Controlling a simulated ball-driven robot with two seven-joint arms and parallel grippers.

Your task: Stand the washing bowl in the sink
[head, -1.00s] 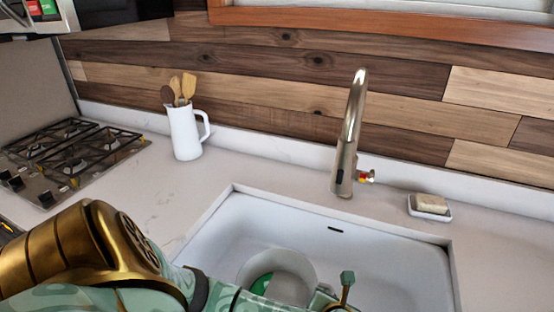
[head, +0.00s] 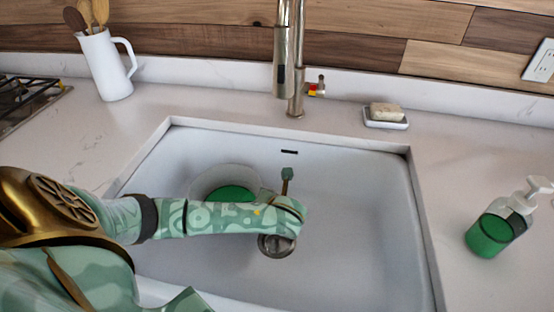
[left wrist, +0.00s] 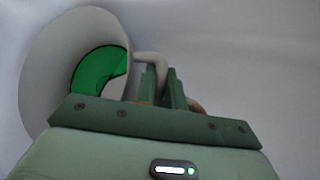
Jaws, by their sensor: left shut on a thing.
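The washing bowl (head: 207,177) is white with a green patch inside. It is within the sink basin (head: 350,220), toward the left and back, partly hidden behind my left arm. My left gripper (left wrist: 166,88) is shut on the bowl's curved handle (left wrist: 147,58) in the left wrist view, where the bowl (left wrist: 40,70) shows at upper left. I cannot tell whether the bowl's base touches the sink floor. My right gripper is not in view.
The tap (head: 297,70) stands behind the sink. The drain (head: 277,246) shows below my left wrist. A soap dish (head: 386,122) is at the back rim, a green soap bottle (head: 490,232) at right, a utensil jug (head: 103,68) at left. The basin's right side is clear.

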